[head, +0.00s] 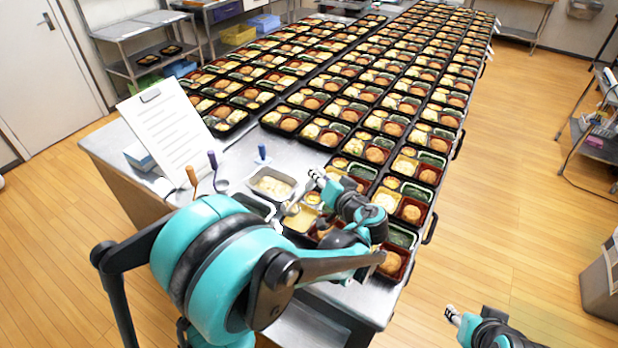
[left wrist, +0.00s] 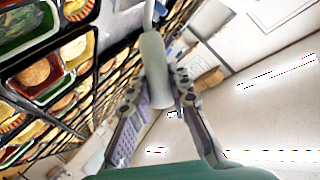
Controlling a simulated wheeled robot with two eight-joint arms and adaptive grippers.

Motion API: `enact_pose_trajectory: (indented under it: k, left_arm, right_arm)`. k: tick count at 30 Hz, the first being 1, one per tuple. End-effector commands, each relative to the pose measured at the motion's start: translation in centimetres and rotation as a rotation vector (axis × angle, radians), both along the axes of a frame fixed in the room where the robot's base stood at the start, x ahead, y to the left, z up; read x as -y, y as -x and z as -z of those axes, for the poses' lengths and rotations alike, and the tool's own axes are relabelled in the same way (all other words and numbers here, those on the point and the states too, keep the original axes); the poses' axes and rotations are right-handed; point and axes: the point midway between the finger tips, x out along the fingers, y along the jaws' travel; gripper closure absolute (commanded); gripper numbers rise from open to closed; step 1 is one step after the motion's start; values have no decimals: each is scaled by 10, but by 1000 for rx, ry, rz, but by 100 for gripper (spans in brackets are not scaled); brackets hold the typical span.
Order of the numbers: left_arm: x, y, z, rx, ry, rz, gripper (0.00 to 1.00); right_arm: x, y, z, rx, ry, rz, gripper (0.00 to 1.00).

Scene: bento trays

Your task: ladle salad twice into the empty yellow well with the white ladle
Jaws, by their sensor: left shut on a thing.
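My left gripper (head: 318,180) is over the front of the tray rows, just right of a metal pan of pale salad (head: 272,184). In the left wrist view it is shut on the pale handle of the white ladle (left wrist: 153,62). In the head view a small ladle bowl (head: 293,209) seems to show over the yellow well (head: 299,222) of a near tray; its contents are too small to tell. My arm partly hides that tray. My right gripper (head: 452,316) is low at the right, away from the table, and its jaws are unclear.
Orange (head: 192,177), purple (head: 213,160) and blue (head: 262,151) handles stand up beside the salad pan. A clipboard with a printed sheet (head: 165,130) is at the left. Filled bento trays (head: 330,130) cover the table behind.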

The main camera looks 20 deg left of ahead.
Motion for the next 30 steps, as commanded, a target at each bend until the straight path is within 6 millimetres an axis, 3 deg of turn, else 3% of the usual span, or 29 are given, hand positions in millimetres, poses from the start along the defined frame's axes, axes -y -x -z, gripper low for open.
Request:
enact_pose_trajectory:
  k: [24, 30]
  left_arm:
    - [42, -32, 56, -294, -392, 1, 100]
    - [49, -37, 66, -362, -481, 0, 100]
  right_arm:
    - [0, 0, 75, 0, 0, 0, 60]
    - [0, 0, 84, 0, 0, 0, 60]
